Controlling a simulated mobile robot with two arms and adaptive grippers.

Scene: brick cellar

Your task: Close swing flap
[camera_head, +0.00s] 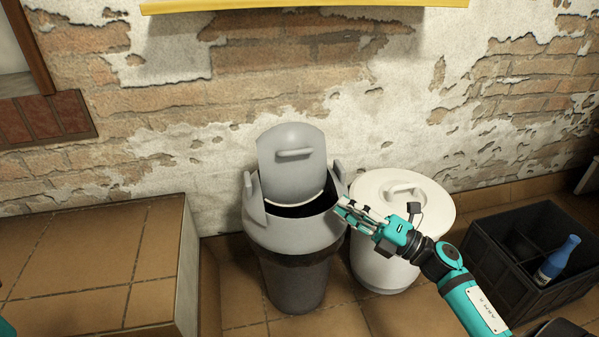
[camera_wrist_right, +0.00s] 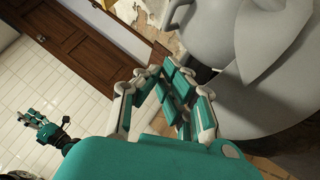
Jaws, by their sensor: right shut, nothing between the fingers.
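The grey swing flap (camera_head: 285,170) stands upright, tilted open at the back of the bin's top, with a bar handle on its face. The grey bin (camera_head: 290,235) has a dark opening in front of the flap and a darker lower body. My right gripper (camera_head: 347,208) is shut and empty at the right side of the bin's rim; I cannot tell whether it touches. In the right wrist view my right gripper (camera_wrist_right: 168,80) is close to the grey bin top (camera_wrist_right: 265,50). My left gripper (camera_wrist_right: 38,120) shows small at the left; its finger state is unclear.
A white lidded bin (camera_head: 425,197) stands right of the grey bin, under my right arm. A black crate (camera_head: 545,285) with a blue bottle (camera_head: 558,258) is at the right. A tiled ledge (camera_head: 90,260) is at the left. A brick wall (camera_head: 300,60) rises behind.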

